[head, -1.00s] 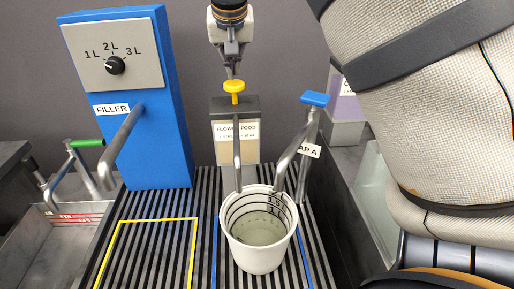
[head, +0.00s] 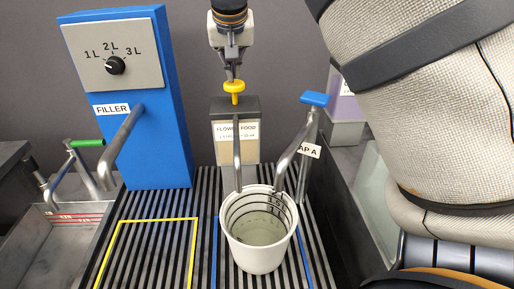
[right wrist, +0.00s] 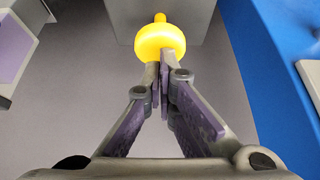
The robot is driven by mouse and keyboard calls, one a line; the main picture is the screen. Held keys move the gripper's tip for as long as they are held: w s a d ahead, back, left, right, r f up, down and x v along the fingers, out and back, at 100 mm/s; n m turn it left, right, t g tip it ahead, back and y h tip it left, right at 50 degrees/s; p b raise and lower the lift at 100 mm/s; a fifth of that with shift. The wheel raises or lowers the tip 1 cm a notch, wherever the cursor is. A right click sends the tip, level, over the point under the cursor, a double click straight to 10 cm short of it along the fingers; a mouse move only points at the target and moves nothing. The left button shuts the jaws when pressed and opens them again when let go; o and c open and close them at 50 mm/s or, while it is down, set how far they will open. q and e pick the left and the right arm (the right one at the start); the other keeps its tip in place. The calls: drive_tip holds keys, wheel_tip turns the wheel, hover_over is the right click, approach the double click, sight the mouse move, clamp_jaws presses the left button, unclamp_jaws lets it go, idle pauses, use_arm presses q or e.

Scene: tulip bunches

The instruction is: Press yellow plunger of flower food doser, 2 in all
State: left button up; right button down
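The flower food doser (head: 236,140) stands at the back middle, a grey-topped box with a pale label and a spout. Its yellow plunger (head: 234,87) sticks up from the top. My right gripper (head: 233,77) points down right above the plunger, fingers together and empty. In the right wrist view the shut fingertips (right wrist: 161,68) are at the edge of the round yellow knob (right wrist: 160,42); I cannot tell whether they touch it. A white bucket (head: 257,252) with inner level marks and some liquid stands below the doser spout. My left gripper is out of view.
A blue filler (head: 160,125) with a dial stands left of the doser. A blue-handled tap (head: 314,98) stands to its right. A yellow outline (head: 157,220) on the slatted rack is empty. A sink with a green-handled tap (head: 88,143) is at left. My sleeved arm fills the upper right.

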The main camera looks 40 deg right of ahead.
sight(234, 83)
drive_tip(key=shift+f, duration=1.7)
wheel_tip(234, 83, up, 7)
drive_tip(key=shift+r, duration=0.1)
